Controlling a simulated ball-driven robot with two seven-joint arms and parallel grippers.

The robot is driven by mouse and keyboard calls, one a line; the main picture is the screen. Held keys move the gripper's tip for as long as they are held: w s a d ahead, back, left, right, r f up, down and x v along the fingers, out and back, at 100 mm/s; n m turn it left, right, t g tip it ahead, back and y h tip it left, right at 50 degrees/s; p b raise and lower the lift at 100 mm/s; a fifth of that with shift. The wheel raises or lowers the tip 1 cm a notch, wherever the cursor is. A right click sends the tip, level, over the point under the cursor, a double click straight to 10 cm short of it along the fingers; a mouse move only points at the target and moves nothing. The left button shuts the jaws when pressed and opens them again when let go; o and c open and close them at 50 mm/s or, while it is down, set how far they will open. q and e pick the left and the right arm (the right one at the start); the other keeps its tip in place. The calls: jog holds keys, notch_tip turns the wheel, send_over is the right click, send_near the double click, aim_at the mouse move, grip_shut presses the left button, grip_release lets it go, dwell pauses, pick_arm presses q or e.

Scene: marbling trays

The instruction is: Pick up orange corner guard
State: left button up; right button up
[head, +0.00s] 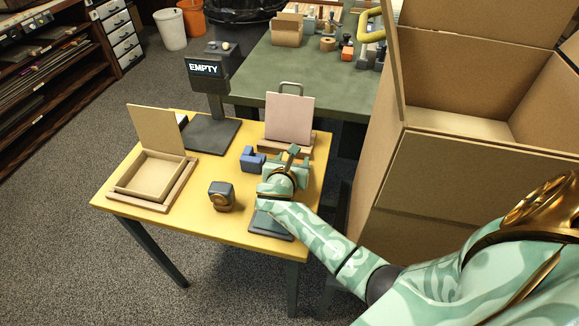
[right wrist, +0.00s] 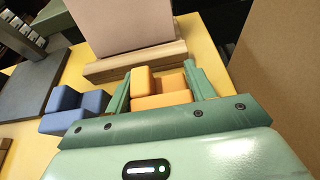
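The orange corner guard (right wrist: 162,90) is a stepped block, seen in the right wrist view between the two green fingers of my right gripper (right wrist: 160,85). One finger stands close along each side of it. I cannot tell whether both fingers press on it or whether it rests on the table. In the head view my right gripper (head: 289,162) is low over the right part of the yellow table and hides the orange guard. My left gripper is in neither view.
A blue corner guard (head: 250,158) lies just left of my right gripper. A pink panel on a wooden base (head: 289,118) stands behind. The yellow table (head: 190,222) also holds an open box (head: 150,178), a dark block (head: 221,195) and a sign stand reading EMPTY (head: 208,70).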

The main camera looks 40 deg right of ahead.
jog(key=shift+c, duration=1)
